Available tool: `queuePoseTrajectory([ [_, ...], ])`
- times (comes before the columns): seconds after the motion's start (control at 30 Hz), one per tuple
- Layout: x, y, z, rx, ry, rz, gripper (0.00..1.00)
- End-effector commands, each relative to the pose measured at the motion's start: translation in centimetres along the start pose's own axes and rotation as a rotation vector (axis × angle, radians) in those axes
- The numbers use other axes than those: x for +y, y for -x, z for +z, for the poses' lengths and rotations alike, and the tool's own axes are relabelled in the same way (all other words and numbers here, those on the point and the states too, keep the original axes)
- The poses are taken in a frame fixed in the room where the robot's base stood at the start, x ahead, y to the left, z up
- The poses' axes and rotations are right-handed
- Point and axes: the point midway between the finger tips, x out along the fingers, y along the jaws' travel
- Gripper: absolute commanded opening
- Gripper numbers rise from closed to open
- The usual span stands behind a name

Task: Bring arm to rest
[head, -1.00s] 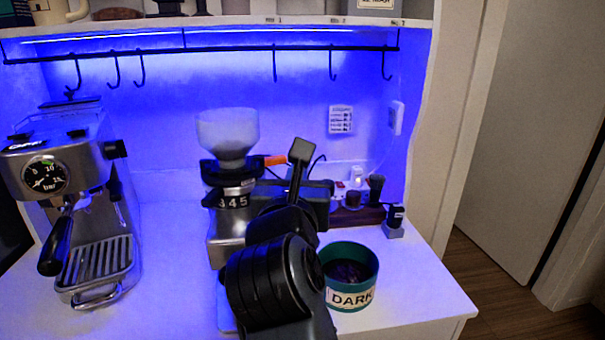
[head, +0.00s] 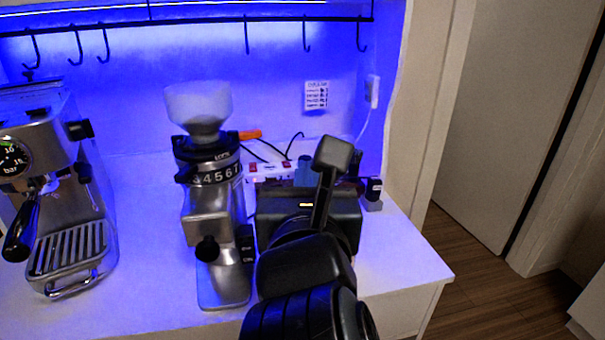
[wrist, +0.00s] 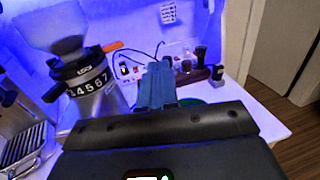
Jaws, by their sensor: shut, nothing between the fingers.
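My black arm rises from the bottom of the head view, right of centre, in front of the counter. My gripper (wrist: 157,84) is shut and empty in the wrist view, with its blue-grey fingers together and pointing away over the counter. In the head view its finger ends (head: 303,170) show just above the black gripper body. The green bowl (wrist: 193,101) shows only as a sliver of rim behind the gripper in the wrist view. In the head view my arm hides it.
A grinder (head: 212,205) with a clear hopper stands left of my arm. An espresso machine (head: 55,190) is at the far left. A power strip (head: 268,171) and a small dark item (head: 373,194) are at the back. The counter (head: 415,262) is bare at right.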

Motion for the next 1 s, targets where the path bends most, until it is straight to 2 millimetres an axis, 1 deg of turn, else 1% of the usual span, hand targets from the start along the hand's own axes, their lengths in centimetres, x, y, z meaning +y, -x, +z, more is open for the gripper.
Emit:
queuePoseTrajectory([
  [0.17,-0.1,0.0,-0.1,-0.001,0.005,-0.003,0.0],
  [0.27,-1.7,0.1,-0.6,-0.015,0.056,-0.04,0.0],
  [0.37,-5.2,0.6,-1.8,-0.051,0.187,-0.124,0.0],
  [0.4,-6.9,1.1,-2.3,-0.07,0.263,-0.167,0.0],
  [0.47,-9.8,2.0,-3.0,-0.1,0.395,-0.236,0.0],
  [0.5,-11.6,2.8,-3.4,-0.119,0.491,-0.28,0.0],
  [0.57,-14.0,4.1,-3.8,-0.146,0.634,-0.338,0.0],
  [0.6,-15.4,5.1,-4.1,-0.16,0.732,-0.372,0.0],
  [0.67,-17.2,6.6,-4.5,-0.179,0.88,-0.417,0.0],
  [0.7,-18.2,7.7,-4.7,-0.189,0.981,-0.441,0.0],
  [0.77,-19.6,9.4,-5.2,-0.201,1.132,-0.471,0.0],
  [0.8,-20.2,10.5,-5.5,-0.206,1.234,-0.484,0.0],
  [0.87,-21.1,12.2,-6.0,-0.211,1.387,-0.498,0.0],
  [0.9,-21.5,13.4,-6.4,-0.212,1.491,-0.501,0.0],
  [0.97,-21.9,15.1,-7.2,-0.211,1.643,-0.495,0.0],
  [1.0,-22.2,16.3,-7.7,-0.208,1.746,-0.486,0.0],
])
